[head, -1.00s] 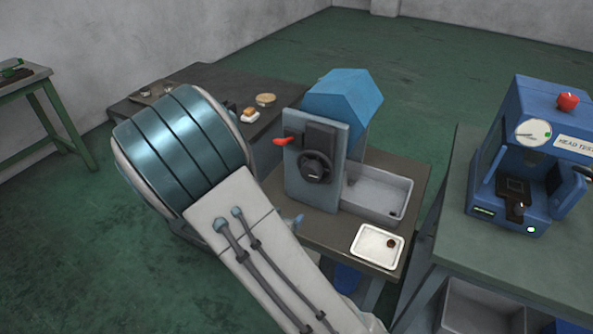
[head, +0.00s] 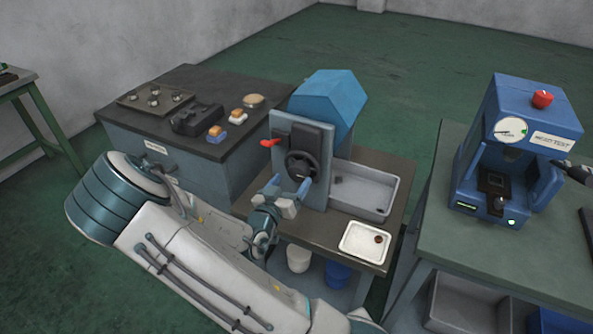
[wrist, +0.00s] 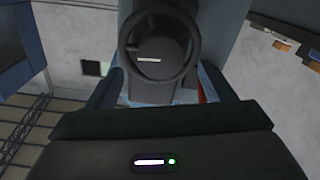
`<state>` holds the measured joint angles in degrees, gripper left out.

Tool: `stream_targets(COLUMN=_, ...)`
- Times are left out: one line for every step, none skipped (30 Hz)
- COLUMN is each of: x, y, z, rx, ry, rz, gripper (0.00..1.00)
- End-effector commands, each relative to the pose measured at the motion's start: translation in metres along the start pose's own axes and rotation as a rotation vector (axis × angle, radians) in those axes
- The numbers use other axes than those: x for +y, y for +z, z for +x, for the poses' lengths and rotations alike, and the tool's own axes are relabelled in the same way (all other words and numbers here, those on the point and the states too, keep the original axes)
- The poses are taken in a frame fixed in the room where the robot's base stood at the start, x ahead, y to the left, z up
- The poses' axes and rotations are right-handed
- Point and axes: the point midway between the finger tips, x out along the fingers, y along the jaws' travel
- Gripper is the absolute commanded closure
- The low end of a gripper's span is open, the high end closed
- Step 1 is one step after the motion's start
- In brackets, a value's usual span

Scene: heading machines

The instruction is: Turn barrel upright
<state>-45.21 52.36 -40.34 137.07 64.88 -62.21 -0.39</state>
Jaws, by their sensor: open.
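The blue many-sided barrel (head: 327,100) sits at the top of the machine, behind its grey front plate (head: 284,133). A dark round handwheel (head: 302,164) is on the plate's front, with a red lever (head: 271,143) at the plate's upper left. My gripper (head: 288,184) is open and empty, just in front of the handwheel's lower left in the head view. In the wrist view the handwheel (wrist: 160,42) lies ahead, roughly centred beyond my open fingers (wrist: 158,82). A pale bar mark shows across its hub. I cannot tell whether the fingers touch it.
A dark-topped cabinet (head: 190,88) with switches stands left. A blue tester (head: 517,145) stands on the right bench. Buckets sit below.

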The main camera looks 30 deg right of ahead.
Motion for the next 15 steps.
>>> stream_targets(x=0.001, y=-0.002, z=0.011, rx=0.001, ry=0.004, rz=0.000, gripper=0.24)
stream_targets(x=0.001, y=-0.002, z=0.016, rx=0.001, ry=0.003, rz=0.001, gripper=0.24)
stream_targets(x=0.001, y=-0.002, z=0.022, rx=0.001, ry=0.003, rz=0.001, gripper=0.24)
stream_targets(x=0.001, y=-0.001, z=0.027, rx=0.001, ry=0.003, rz=0.000, gripper=0.24)
stream_targets(x=0.001, y=-0.001, z=0.031, rx=0.001, ry=0.002, rz=0.000, gripper=0.24)
stream_targets(x=0.000, y=-0.001, z=0.035, rx=0.000, ry=0.001, rz=0.000, gripper=0.24)
stream_targets(x=0.000, y=-0.001, z=0.038, rx=0.000, ry=0.001, rz=0.001, gripper=0.24)
stream_targets(x=0.000, y=-0.001, z=0.041, rx=0.000, ry=0.001, rz=0.001, gripper=0.24)
stream_targets(x=0.000, y=-0.001, z=0.044, rx=-0.001, ry=0.000, rz=0.000, gripper=0.24)
stream_targets(x=0.000, y=0.000, z=0.046, rx=-0.001, ry=0.000, rz=0.000, gripper=0.24)
stream_targets(x=0.000, y=0.000, z=0.047, rx=0.000, ry=-0.001, rz=0.001, gripper=0.24)
stream_targets(x=0.000, y=0.000, z=0.049, rx=0.000, ry=-0.001, rz=0.001, gripper=0.24)
stream_targets(x=-0.001, y=0.000, z=0.049, rx=0.000, ry=-0.001, rz=0.001, gripper=0.24)
stream_targets(x=-0.001, y=0.000, z=0.050, rx=0.000, ry=-0.001, rz=0.001, gripper=0.24)
stream_targets(x=-0.001, y=0.000, z=0.050, rx=0.000, ry=-0.001, rz=0.001, gripper=0.24)
